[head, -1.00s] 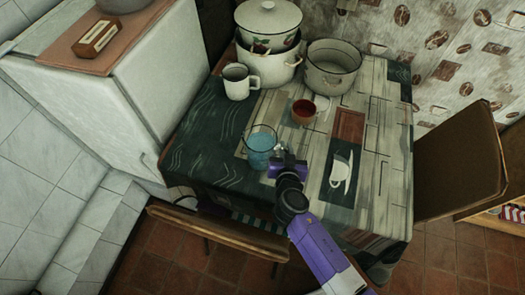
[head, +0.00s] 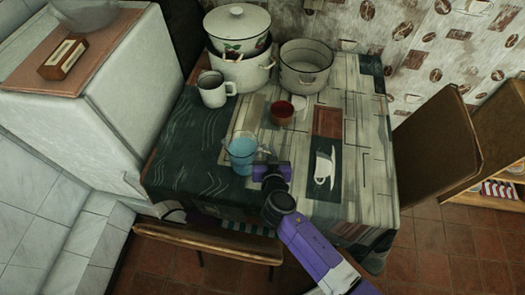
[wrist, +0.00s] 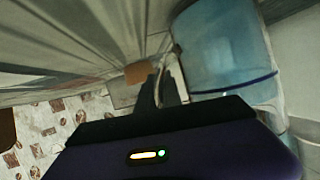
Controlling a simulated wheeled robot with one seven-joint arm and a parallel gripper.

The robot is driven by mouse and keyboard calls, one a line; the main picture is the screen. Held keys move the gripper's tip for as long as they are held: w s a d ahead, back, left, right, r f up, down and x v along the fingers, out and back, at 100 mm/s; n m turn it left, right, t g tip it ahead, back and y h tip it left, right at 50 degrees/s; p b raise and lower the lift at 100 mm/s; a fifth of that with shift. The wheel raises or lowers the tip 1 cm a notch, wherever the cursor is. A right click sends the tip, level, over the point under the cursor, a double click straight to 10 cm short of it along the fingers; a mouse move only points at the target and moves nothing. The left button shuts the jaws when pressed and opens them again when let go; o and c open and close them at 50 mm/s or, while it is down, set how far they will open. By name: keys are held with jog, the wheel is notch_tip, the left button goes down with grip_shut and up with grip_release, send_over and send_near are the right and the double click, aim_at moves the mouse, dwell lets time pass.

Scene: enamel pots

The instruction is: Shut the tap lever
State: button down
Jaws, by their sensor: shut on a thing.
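No tap or tap lever shows in either view. A translucent blue glass mug (head: 241,153) stands on the table (head: 357,130) near its front edge. It fills the upper right of the wrist view (wrist: 222,50). My gripper (head: 258,172) is at the mug's right side, low over the table. In the wrist view, its dark fingers (wrist: 160,88) are close together, shut on what looks like the mug's handle. The exact contact is too dark and small to make out.
A white mug (head: 213,91), red cup (head: 282,114), open pot (head: 306,72) and stacked pots (head: 237,48) stand farther back. Chairs are at the front (head: 210,240) and right (head: 438,145). A white cabinet (head: 125,100) is at left. The table's right part is clear.

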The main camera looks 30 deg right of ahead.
jog(key=shift+w+r, duration=0.1)
jog(key=shift+r, duration=0.2)
notch_tip(320, 180, up, 20)
jog(key=shift+f, duration=0.25)
dwell(1.0)
jog(key=shift+r, duration=0.15)
